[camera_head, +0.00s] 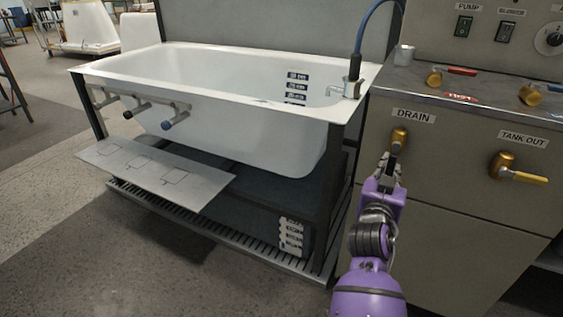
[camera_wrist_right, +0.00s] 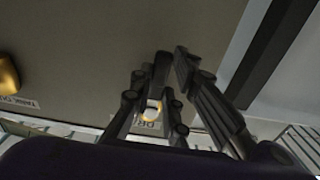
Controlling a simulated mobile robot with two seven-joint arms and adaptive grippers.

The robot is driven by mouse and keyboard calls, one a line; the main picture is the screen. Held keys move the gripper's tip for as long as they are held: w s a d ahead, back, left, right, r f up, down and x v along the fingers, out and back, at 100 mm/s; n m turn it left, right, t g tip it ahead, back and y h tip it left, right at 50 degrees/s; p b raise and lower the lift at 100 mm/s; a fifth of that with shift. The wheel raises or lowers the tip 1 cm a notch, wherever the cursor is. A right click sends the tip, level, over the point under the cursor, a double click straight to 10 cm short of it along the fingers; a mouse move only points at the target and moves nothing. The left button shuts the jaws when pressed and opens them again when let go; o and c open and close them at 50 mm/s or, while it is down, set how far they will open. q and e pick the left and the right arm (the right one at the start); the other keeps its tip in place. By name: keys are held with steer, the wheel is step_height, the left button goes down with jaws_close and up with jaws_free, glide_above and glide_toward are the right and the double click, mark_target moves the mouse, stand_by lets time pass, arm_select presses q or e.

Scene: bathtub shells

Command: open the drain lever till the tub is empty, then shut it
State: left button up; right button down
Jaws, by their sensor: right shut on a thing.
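The drain lever's brass valve body (camera_head: 399,137) sits on the grey cabinet front, just below the DRAIN label (camera_head: 413,116). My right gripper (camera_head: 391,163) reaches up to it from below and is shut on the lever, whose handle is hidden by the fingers. In the right wrist view, the right gripper's dark fingers (camera_wrist_right: 165,88) stand close around the lever, with a bit of brass (camera_wrist_right: 152,108) between them. The white tub (camera_head: 240,120) stands left of the cabinet. I cannot tell any water level in it. My left gripper is not in view.
A TANK OUT valve (camera_head: 503,163) with a yellow handle is to the right on the cabinet. A grey shelf panel (camera_head: 155,170) juts from the tub frame. The floor in front is clear.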

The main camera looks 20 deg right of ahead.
stand_by(0.4)
steer(key=c, duration=1.7)
jaws_free()
steer(key=v, duration=0.7)
steer(key=shift+s+a, duration=0.15)
steer(key=shift+a, duration=0.05)
